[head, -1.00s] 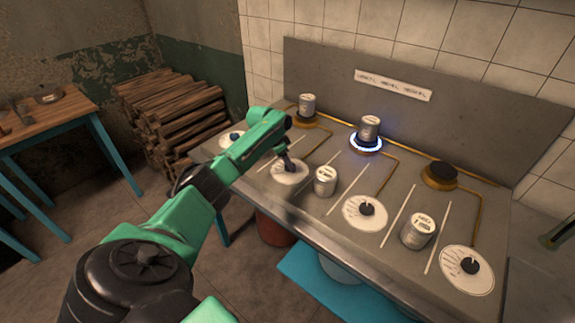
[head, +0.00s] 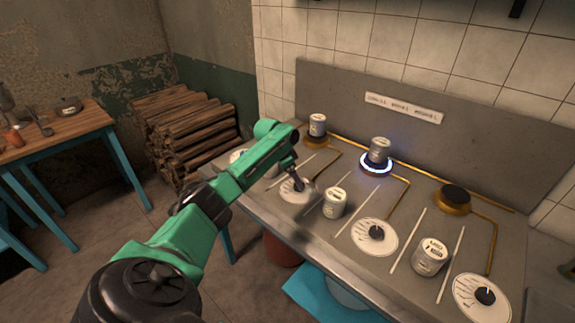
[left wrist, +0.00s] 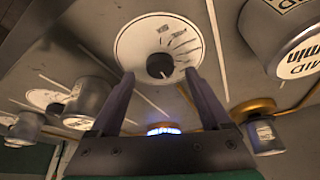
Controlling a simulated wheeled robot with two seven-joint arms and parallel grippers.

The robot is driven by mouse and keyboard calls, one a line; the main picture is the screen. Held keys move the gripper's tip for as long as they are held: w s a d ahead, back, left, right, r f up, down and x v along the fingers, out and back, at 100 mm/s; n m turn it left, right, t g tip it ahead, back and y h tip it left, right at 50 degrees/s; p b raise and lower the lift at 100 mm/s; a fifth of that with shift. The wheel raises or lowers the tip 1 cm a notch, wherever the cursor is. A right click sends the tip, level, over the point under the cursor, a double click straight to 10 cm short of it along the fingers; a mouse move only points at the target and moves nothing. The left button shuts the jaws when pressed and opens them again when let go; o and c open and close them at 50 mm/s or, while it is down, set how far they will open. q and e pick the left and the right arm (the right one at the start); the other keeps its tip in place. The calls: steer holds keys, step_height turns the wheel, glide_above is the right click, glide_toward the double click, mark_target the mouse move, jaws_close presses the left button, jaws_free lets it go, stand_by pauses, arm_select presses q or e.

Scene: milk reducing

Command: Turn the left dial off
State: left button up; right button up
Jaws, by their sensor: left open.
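The dial in front of the left burner, a dark knob on a white round plate (head: 291,195), is partly covered by my left gripper (head: 298,185) in the head view. In the left wrist view the black knob (left wrist: 160,65) sits on its white plate (left wrist: 135,42) with dark marks. My left gripper's two fingers (left wrist: 160,78) are open, one to each side of the knob, with a visible gap; whether they touch it I cannot tell. The left burner (head: 316,141) bears a can (head: 317,124) and shows no flame. My right gripper is not in view.
The middle burner (head: 376,163) glows blue under a can (head: 380,149). Other dials (head: 375,237) (head: 482,298) lie to the right. Cans stand on the counter (head: 335,203) (head: 430,256). Logs (head: 180,135) and a table (head: 70,128) are left.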

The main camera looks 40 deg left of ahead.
arm_select(q)
steer(key=b+v, duration=0.1)
steer(key=v, duration=1.1)
steer(key=shift+s+f, duration=0.1)
